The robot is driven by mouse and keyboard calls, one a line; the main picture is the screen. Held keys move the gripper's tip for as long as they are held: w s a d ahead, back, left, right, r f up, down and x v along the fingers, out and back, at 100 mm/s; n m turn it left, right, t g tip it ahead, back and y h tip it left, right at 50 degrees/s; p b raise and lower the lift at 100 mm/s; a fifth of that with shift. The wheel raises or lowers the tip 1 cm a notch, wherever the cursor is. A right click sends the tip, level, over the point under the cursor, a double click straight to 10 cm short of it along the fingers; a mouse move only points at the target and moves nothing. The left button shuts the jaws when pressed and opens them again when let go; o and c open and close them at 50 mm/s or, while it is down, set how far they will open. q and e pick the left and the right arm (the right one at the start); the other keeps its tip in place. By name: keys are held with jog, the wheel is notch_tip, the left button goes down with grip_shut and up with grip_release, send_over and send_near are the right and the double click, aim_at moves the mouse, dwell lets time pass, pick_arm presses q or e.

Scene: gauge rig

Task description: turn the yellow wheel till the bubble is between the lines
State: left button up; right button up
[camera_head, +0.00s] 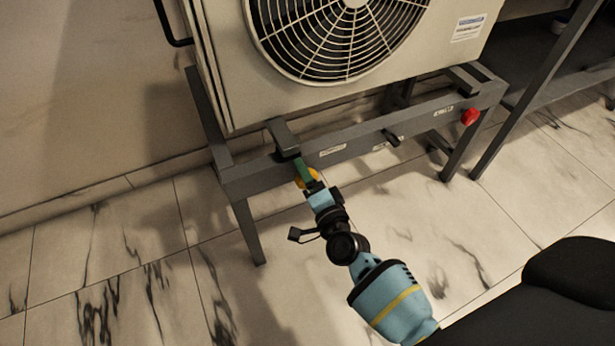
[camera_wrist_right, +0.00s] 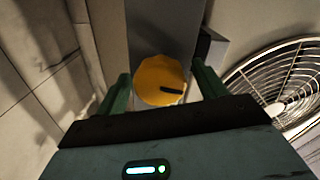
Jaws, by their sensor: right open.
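The yellow wheel (camera_wrist_right: 158,80) is on the grey frame's front bar, with a dark mark on its face. In the head view the yellow wheel (camera_head: 309,178) is mostly hidden behind my right gripper (camera_head: 303,170). In the right wrist view my right gripper (camera_wrist_right: 160,88) is open, its two green fingers on either side of the wheel. I cannot tell whether they touch it. The bubble and its lines cannot be made out. My left gripper is not in view.
A grey metal frame (camera_head: 260,177) carries a large fan unit (camera_head: 240,100). A red knob (camera_head: 470,116) and a black knob (camera_head: 391,137) are further right on the bar. The marble floor (camera_head: 130,270) in front is clear.

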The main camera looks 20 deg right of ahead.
jog(key=s+p, duration=0.1)
jog(key=s, duration=0.6)
jog(key=shift+s+d+p, duration=0.15)
jog(key=shift+s+p, duration=0.25)
